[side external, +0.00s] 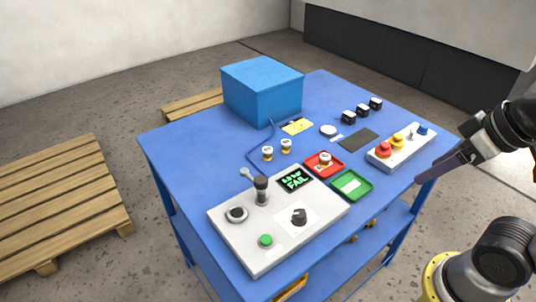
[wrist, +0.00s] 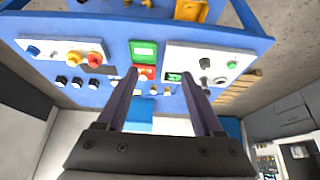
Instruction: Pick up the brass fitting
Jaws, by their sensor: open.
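Two small brass fittings with pale tops, the left one (side external: 267,153) and the right one (side external: 286,146), stand upright on the blue table in front of the blue box. A similar brass and white piece (side external: 325,158) sits in the red tray (side external: 312,169). I cannot tell which one the task means. In the wrist view the pair, one fitting (wrist: 153,91) and the other (wrist: 167,91), shows small between the fingers. My gripper (side external: 418,180) is open and empty, off the table's right side. In the wrist view its two dark fingers (wrist: 159,74) are spread apart.
A grey test panel (side external: 250,245) with a lever, knob and "FAIL" screen stands at the front. The green tray (side external: 351,186) adjoins the red one. A button box (side external: 400,148) lies on the right, near my gripper. The blue box (side external: 262,90) stands behind the fittings.

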